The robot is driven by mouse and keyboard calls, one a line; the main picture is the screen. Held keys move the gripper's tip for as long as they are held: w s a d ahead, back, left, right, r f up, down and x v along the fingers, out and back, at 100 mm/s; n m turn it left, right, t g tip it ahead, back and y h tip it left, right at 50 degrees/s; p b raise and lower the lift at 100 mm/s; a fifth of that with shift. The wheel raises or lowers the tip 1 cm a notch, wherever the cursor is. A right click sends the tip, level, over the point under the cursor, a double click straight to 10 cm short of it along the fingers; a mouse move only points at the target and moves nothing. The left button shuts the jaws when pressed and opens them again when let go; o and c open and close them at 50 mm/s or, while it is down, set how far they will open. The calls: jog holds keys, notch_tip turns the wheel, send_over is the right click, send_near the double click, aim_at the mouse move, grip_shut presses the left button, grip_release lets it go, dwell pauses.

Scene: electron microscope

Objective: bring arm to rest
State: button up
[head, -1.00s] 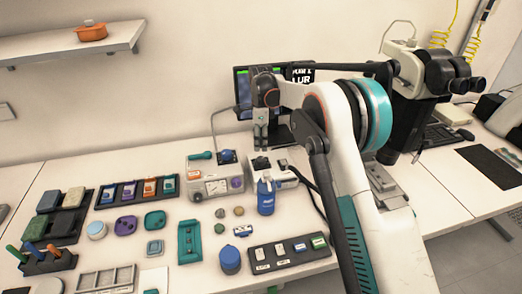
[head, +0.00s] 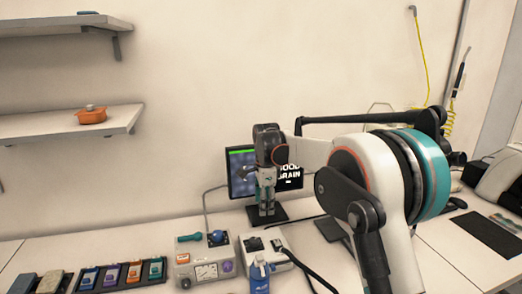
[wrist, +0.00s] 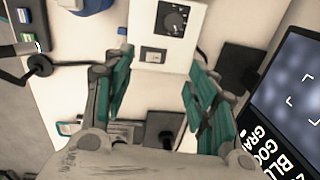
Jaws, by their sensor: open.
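My arm reaches over the bench from the right in the head view. My gripper (head: 266,204) points down in front of the small monitor (head: 243,172) and hides part of its screen. In the wrist view my gripper (wrist: 157,95) has its two teal-padded fingers spread wide apart. Nothing is between the fingers. Below them lie the bench top and a white box (wrist: 178,50) with a dark panel. The monitor screen (wrist: 290,95) with large white lettering shows at the right of the wrist view.
A grey instrument with a dial (head: 204,262) and a blue bottle (head: 259,275) stand on the bench below my gripper. A rack of coloured blocks (head: 122,275) lies at the left. Two wall shelves (head: 75,123) hang above left, the lower bearing an orange pot (head: 90,115).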

jog(key=s+d+r+n+t, duration=0.1)
jog(key=s+d+r+n, duration=0.4)
jog(key=s, duration=0.4)
jog(key=s+d+r+n+t, duration=0.2)
jog(key=s+d+r, duration=0.55)
jog(key=s, duration=0.25)
jog(key=s+d+f+n+t, duration=0.1)
jog(key=s+d+f+n, duration=0.1)
jog(key=s, duration=0.5)
jog(key=s+d+f+n+t, duration=0.1)
jog(key=s+d+f+n, duration=0.1)
jog(key=s, duration=0.5)
jog(key=s+d+f+n+t, duration=0.1)
jog(key=s+d+f+n, duration=0.1)
jog(key=s, duration=0.6)
jog(key=shift+d+f+n, duration=0.3)
jog(key=shift+d+n, duration=0.15)
jog(key=shift+n, duration=0.75)
jog(key=shift+o, duration=0.6)
jog(key=shift+d, duration=0.1)
